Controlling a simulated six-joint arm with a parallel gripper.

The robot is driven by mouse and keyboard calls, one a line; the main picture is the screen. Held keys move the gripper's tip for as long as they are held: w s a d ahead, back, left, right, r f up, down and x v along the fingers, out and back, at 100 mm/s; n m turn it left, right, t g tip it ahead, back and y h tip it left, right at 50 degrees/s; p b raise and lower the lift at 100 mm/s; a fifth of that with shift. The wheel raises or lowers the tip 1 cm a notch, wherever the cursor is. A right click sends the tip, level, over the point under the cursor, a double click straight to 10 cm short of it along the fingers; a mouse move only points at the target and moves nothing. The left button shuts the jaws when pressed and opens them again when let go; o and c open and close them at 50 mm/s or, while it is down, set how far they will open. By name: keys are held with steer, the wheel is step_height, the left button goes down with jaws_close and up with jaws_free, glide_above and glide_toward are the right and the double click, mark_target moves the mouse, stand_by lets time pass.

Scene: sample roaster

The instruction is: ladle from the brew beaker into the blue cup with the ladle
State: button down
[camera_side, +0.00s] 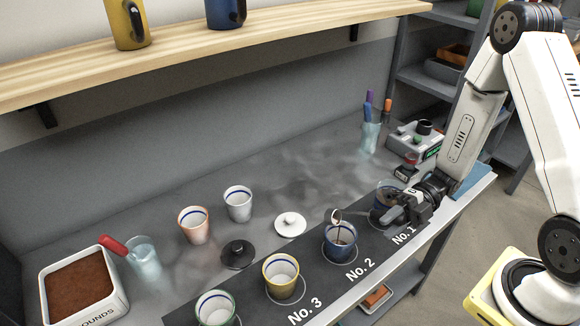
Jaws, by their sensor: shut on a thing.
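The blue cup (340,252) stands upright on the dark strip at No. 2, with brown liquid showing inside. The ladle (335,215) is a small bowl, tilted just above the cup's rim, and a thin brown stream seems to run from it into the cup. My gripper (402,212) is shut on the ladle's handle, to the right of the cup. The brew beaker (381,206), dark with brown contents, stands at No. 1, partly hidden behind my gripper.
A yellow cup (281,283) and a green-rimmed cup (213,310) stand left along the strip. Behind are an orange cup (193,229), a white cup (238,206), a white lid (290,224) and a black lid (238,254). A pen glass (370,135) stands at the back right.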

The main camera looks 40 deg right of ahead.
step_height(320, 180, down, 8)
steer(key=s+n+y, duration=0.2)
steer(key=n, duration=0.3)
steer(key=shift+s+d+r+t, duration=0.15)
steer(key=shift+s+d+t, duration=0.1)
steer(key=shift+d+t, duration=0.15)
stand_by(1.4)
steer(key=shift+f+n, duration=0.2)
steer(key=shift+n, duration=0.2)
stand_by(0.9)
steer(key=shift+r, duration=0.1)
steer(key=shift+w+a+r+m+g+h, duration=0.5)
steer(key=shift+w+r+m+h, duration=0.95)
steer(key=shift+r+m, duration=3.15)
steer(key=w+a+r+m+g+h, duration=0.1)
steer(key=w+r+m+g, duration=0.1)
steer(key=w+r, duration=0.3)
steer(key=w+a+r+m+g, duration=0.2)
steer(key=w+r+m, duration=0.2)
steer(key=w+r, duration=0.2)
steer(key=shift+w+h, duration=0.35)
steer(key=shift+w, duration=0.4)
